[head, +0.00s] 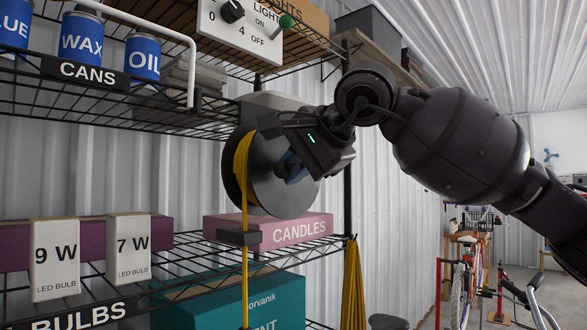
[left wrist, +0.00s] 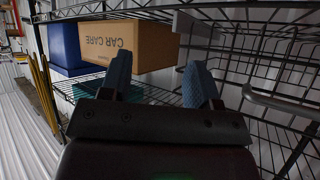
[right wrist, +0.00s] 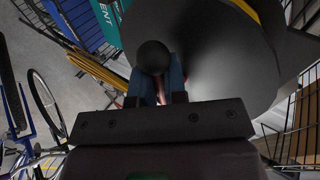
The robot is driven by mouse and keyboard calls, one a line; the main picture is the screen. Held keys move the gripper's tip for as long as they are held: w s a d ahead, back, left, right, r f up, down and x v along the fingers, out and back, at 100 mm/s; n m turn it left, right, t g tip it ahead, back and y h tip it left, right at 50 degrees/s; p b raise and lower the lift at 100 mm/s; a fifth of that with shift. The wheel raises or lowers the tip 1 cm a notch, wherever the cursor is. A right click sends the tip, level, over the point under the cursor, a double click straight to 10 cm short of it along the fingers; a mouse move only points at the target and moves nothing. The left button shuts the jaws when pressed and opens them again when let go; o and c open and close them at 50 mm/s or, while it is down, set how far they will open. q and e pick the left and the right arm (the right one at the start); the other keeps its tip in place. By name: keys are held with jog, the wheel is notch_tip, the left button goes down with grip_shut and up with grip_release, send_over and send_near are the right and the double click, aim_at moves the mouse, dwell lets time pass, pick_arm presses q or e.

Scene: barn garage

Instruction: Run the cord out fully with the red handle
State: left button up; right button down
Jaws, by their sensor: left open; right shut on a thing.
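The cord reel (head: 285,200) is a dark grey disc on the rack, with yellow cord (head: 243,170) wound at its left. The cord hangs straight down through a dark block (head: 238,237) and out of the bottom of the head view. My right gripper (head: 292,167) is at the disc's face. In the right wrist view, its blue fingers are shut on the red handle (right wrist: 160,88), of which only a small reddish part shows; a dark ball stands just beyond the fingertips. My left gripper (left wrist: 160,82) is open and empty in the left wrist view, facing wire shelving.
Wire shelves hold blue cans (head: 80,42), a dial panel (head: 243,28), bulb boxes (head: 54,258), a candles box (head: 285,230) and a teal box (head: 215,300). More yellow cord (head: 353,285) hangs right of the rack. Bicycles (head: 470,275) stand at the far right.

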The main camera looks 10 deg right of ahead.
jog(key=c, duration=1.5)
grip_release()
jog(key=shift+o, duration=0.2)
jog(key=v, duration=1.1)
jog(key=shift+b, duration=0.45)
